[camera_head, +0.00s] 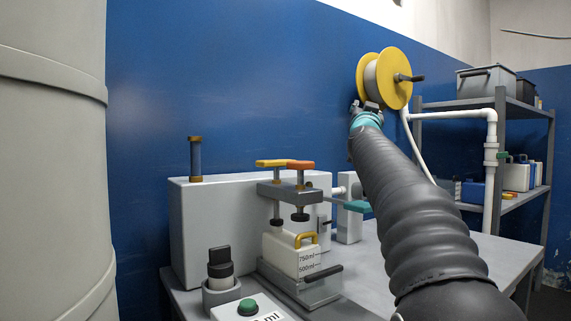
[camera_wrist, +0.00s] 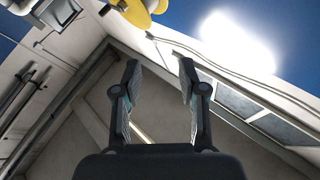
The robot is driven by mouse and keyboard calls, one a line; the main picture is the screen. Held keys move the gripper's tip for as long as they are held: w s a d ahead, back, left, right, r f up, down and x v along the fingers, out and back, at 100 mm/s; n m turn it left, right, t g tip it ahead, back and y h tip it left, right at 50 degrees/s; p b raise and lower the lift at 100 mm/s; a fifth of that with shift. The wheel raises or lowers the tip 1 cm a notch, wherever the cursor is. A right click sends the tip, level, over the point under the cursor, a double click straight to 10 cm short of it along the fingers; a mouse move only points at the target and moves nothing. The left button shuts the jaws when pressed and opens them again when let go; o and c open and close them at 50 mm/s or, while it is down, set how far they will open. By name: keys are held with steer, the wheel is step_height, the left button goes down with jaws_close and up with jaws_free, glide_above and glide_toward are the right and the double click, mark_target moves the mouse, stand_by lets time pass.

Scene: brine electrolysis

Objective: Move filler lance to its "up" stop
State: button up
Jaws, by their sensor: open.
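A filler station stands on the bench at centre in the head view. Its grey bracket (camera_head: 290,190) carries a yellow handle (camera_head: 271,163) and an orange handle (camera_head: 301,165), each on a short stem with a dark end below. I cannot tell which of these is the filler lance. A white bottle (camera_head: 283,250) with a yellow grip stands under the bracket. My gripper (camera_head: 367,107) is raised far above and right of the station, by the wall reel. In the wrist view my gripper (camera_wrist: 160,75) is open and empty, pointing towards the ceiling.
A yellow reel (camera_head: 396,78) with a crank is close to my gripper; it also shows in the wrist view (camera_wrist: 135,12). A teal handle (camera_head: 355,206) juts out right of the bracket. A shelf rack (camera_head: 502,105) and white pipe (camera_head: 490,150) stand right.

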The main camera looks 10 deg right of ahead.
steer(key=s+a+r+m+t, duration=0.1)
steer(key=a+r+m, duration=0.1)
steer(key=a, duration=0.6)
steer(key=s+a+r+m, duration=0.1)
steer(key=a+m, duration=0.1)
steer(key=a, duration=0.5)
steer(key=m+g, duration=0.3)
steer(key=m, duration=0.4)
glide_above(276, 163)
steer(key=s+a, duration=0.4)
steer(key=s, duration=0.1)
step_height(276, 163, down, 5)
steer(key=a+f+m+g+h+b, duration=0.1)
steer(key=a+f+m+g+h, duration=0.35)
steer(key=f, duration=0.75)
steer(key=w+d+m, duration=0.1)
steer(key=w+d, duration=0.1)
steer(key=d, duration=0.1)
steer(key=w+d+m+g+y, duration=0.1)
steer(key=w+d, duration=0.2)
steer(key=w+d+m+y, duration=0.1)
steer(key=w+d, duration=0.2)
steer(key=shift+w+d, duration=0.1)
jaws_close()
